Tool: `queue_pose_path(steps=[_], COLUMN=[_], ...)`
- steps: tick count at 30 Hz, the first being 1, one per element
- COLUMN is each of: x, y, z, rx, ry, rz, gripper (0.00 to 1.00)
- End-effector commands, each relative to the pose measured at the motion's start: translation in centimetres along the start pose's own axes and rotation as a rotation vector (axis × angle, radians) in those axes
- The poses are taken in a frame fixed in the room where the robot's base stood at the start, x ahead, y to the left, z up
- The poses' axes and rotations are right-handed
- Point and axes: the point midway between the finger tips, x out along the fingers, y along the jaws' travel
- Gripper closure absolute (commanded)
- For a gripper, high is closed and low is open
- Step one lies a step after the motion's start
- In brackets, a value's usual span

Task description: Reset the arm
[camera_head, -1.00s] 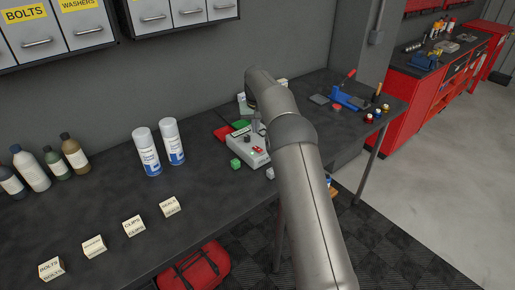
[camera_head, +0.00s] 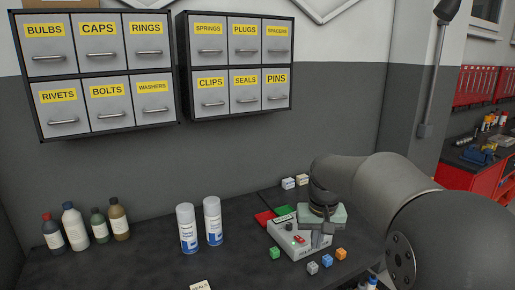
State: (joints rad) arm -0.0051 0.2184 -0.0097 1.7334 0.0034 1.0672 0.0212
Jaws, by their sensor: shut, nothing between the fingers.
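My arm (camera_head: 375,185) reaches in from the right over the bench. I cannot tell whether the fingertips touch the device.
Two spray cans (camera_head: 188,229) and several bottles (camera_head: 74,227) stand to the left. Labelled drawer cabinets (camera_head: 98,75) hang above. The bench between bottles and cans is clear.

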Motion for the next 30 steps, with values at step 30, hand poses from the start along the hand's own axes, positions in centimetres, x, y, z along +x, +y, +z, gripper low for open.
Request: queue_pose_path(steps=[30], x=[4.6], y=[0.7], z=[28.1], rx=[-0.015], ry=[-0.026], rz=[-0.002], gripper=[1.00])
